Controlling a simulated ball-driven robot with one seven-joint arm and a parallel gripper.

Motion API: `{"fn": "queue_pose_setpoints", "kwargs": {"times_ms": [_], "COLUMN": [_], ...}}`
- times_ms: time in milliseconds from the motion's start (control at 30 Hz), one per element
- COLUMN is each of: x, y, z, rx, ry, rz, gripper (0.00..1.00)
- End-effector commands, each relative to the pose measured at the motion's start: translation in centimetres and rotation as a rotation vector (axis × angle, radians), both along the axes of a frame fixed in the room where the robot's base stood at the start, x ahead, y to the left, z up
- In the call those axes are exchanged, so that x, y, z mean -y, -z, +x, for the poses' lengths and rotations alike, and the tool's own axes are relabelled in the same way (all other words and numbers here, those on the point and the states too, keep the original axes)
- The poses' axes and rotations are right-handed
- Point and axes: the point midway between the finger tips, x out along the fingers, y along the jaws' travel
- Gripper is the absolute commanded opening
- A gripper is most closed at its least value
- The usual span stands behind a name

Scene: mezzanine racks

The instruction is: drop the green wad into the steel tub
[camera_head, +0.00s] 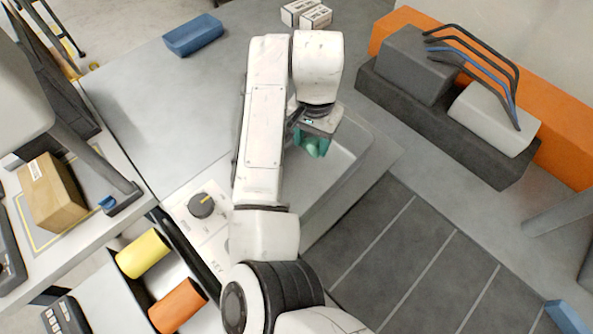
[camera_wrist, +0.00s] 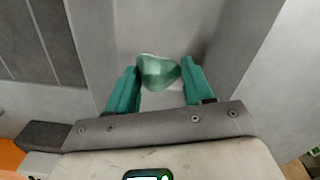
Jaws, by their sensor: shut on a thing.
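The green wad (camera_wrist: 158,72) is a small, shiny, faceted lump between the teal fingers of my gripper (camera_wrist: 160,88) in the wrist view. My gripper is shut on it. In the head view my gripper (camera_head: 311,146) hangs over the steel tub (camera_head: 347,168), a grey, sunken basin in the worktop. There the wad cannot be told apart from the teal fingers. The tub's wall and floor (camera_wrist: 215,30) also show behind the wad in the wrist view, and the wad appears above the floor. My arm hides the tub's left part in the head view.
A dark panelled mat (camera_head: 400,260) lies right of the tub. A dark bin with grey blocks (camera_head: 440,125) stands at right. A knob panel (camera_head: 203,205) and yellow cylinder (camera_head: 143,253) are at left.

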Motion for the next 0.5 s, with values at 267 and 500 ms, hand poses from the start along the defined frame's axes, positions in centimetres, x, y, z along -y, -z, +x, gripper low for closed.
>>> {"fn": "queue_pose_setpoints", "kwargs": {"times_ms": [267,500], "x": [-0.01,-0.01], "y": [-0.09,-0.09], "z": [0.00,0.00], "rx": [0.000,0.000], "ry": [0.000,0.000], "rz": [0.000,0.000], "gripper": [0.60,0.81]}}
